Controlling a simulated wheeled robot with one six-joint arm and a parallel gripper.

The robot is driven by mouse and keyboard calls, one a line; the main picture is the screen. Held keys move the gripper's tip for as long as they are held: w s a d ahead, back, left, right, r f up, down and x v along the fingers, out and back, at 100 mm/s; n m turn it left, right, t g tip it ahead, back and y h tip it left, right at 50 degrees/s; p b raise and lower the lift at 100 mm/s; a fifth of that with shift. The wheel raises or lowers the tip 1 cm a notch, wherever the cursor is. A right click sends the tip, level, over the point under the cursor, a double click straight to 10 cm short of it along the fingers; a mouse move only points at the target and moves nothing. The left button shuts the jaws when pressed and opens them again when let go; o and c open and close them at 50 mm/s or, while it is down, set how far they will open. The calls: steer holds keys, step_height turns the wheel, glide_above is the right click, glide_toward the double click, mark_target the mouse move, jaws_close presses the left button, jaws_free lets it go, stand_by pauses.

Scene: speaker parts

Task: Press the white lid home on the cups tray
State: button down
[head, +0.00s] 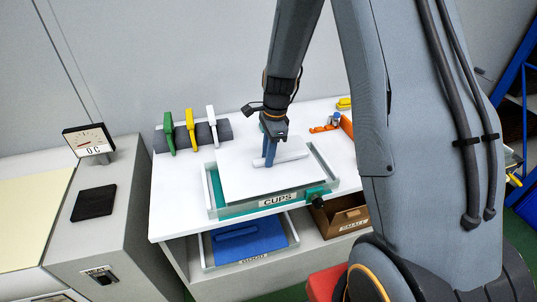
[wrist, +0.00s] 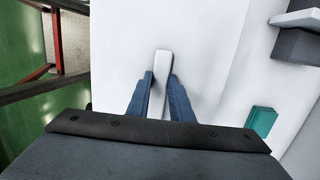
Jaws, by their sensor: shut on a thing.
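The white lid (head: 240,182) is a flat panel with a white bar handle (head: 291,156). It lies over the cups tray (head: 243,211), a pale-walled tray with a "CUPS" label and teal showing along its left and right sides. Whether the lid is fully seated or slightly raised cannot be told. My gripper (head: 269,158) points down with its blue fingers shut on the handle. In the wrist view the handle (wrist: 162,62) stands between the fingertips (wrist: 160,80), and the lid (wrist: 120,55) spreads around it.
Green, yellow and white clamp-like tools (head: 191,130) sit on a dark roll at the table's back left. Orange parts (head: 325,129) lie at the back right. Below are a blue-lidded tray (head: 245,243) and a cardboard box (head: 343,221). A dial gauge (head: 88,140) stands left.

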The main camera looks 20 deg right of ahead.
steer(key=shift+f, duration=0.4)
steer(key=c, duration=1.5)
jaws_free()
steer(key=r, duration=0.2)
steer(key=r+b, duration=0.1)
steer(key=r, duration=0.2)
steer(key=d+r+b, duration=0.1)
steer(key=r, duration=0.1)
steer(key=shift+r, duration=0.35)
steer(key=s+n+b, duration=0.1)
steer(key=s+n, duration=0.4)
steer(key=n, duration=0.1)
steer(key=s+n+t+h+b, duration=0.1)
steer(key=s+n, duration=0.5)
steer(key=s+a+f+n+b, duration=0.1)
steer(key=s+n, duration=0.5)
steer(key=shift+s+b, duration=0.15)
steer(key=shift+b, duration=0.25)
